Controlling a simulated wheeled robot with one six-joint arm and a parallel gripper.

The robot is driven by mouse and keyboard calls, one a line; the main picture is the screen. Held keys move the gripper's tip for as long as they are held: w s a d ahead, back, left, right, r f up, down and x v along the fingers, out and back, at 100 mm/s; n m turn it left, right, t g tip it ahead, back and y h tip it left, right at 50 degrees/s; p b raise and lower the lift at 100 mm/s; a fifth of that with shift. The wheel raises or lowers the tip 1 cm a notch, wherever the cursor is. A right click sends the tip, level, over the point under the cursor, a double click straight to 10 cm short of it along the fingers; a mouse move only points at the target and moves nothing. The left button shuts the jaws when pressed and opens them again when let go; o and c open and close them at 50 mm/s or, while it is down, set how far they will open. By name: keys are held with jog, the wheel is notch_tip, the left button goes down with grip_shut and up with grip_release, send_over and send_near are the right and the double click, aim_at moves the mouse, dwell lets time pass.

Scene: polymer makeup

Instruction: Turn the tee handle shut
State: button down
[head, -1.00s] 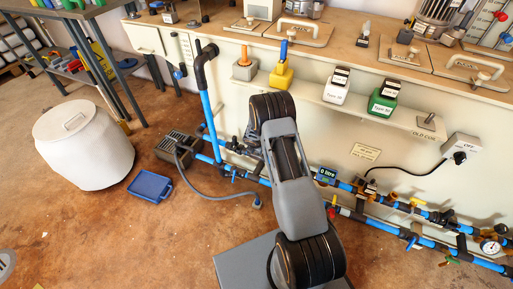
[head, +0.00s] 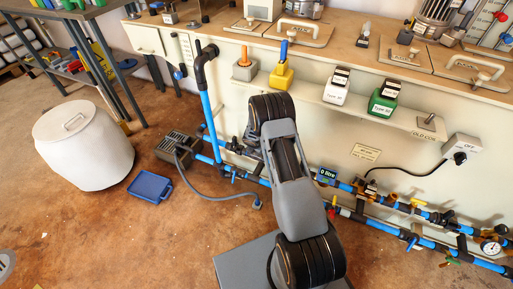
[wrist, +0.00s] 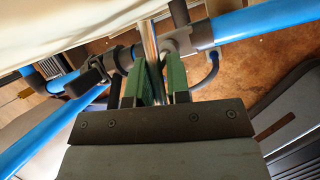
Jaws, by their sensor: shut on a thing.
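In the wrist view my gripper (wrist: 155,82) has its green fingers closed around a shiny metal bar, which I take to be the tee handle (wrist: 149,38). The bar stands up from between the fingers, next to a blue pipe with dark and grey fittings (wrist: 183,42). The lower part of the bar is hidden by the fingers. In the head view my own arm covers the gripper and the handle, so how far the handle is turned cannot be told.
Blue pipes (head: 384,229) with several small valves and a round gauge (head: 491,247) run low along the cream cabinet (head: 305,122). A dark grey box (head: 178,146), a blue tray (head: 151,187) and a white drum (head: 84,146) stand on the floor at left. Open brown floor lies in front.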

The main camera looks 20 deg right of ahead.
jog(key=shift+m, duration=0.3)
jog(key=m, duration=0.1)
jog(key=m+g+h+b, duration=0.1)
jog(key=m, duration=0.1)
jog(key=shift+w+a+f, duration=0.1)
jog(key=shift+w+a, duration=0.05)
jog(key=shift+w, duration=0.1)
jog(key=m+g, duration=0.1)
jog(key=m, duration=0.1)
jog(key=m+h+b, duration=0.1)
jog(key=m, duration=0.1)
jog(key=shift+w+m+g, duration=0.2)
jog(key=shift+m+g, duration=0.1)
jog(key=shift+g, duration=0.1)
jog(key=m+g+b, duration=0.2)
jog(key=m, duration=0.2)
jog(key=shift+w, duration=0.2)
jog(key=shift+w+m+g+b, duration=0.1)
jog(key=shift+m+g+b, duration=0.5)
jog(key=shift+m, duration=1.1)
jog(key=shift+d, duration=0.2)
jog(key=c, duration=1.1)
grip_release()
